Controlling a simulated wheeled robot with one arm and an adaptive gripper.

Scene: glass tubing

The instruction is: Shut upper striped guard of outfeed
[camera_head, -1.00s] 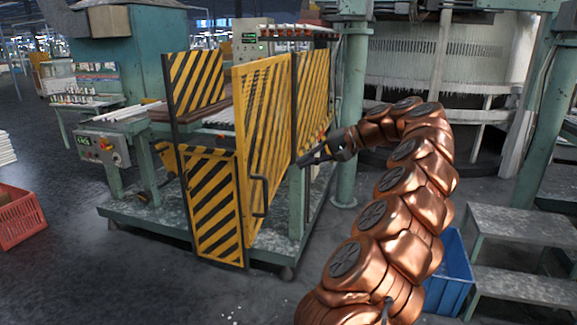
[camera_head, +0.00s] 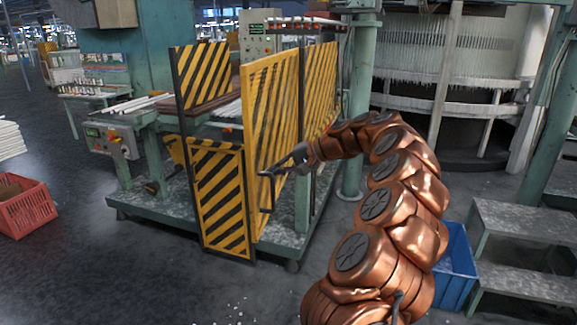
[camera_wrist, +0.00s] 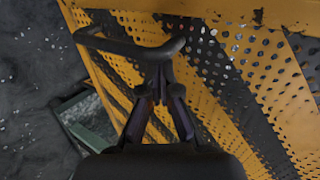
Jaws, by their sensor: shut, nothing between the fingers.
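The tall yellow-and-black striped guard panel (camera_head: 270,115) stands swung out from the outfeed's front corner, seen at a steep angle. Its perforated face fills much of the wrist view (camera_wrist: 225,70). A dark bar handle (camera_wrist: 115,45) sticks out from the panel at the upper left of that view. My gripper (camera_head: 266,174) is beside the panel's lower part, at the handle. In the wrist view, its fingertips (camera_wrist: 158,80) are together and empty, just under the handle's end. I cannot tell whether they touch it.
A lower striped panel (camera_head: 220,195) and another striped panel (camera_head: 203,72) stand to the left. A blue crate (camera_head: 455,265) and metal steps (camera_head: 520,225) are at right, a red crate (camera_head: 25,207) at far left. The front floor is mostly clear.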

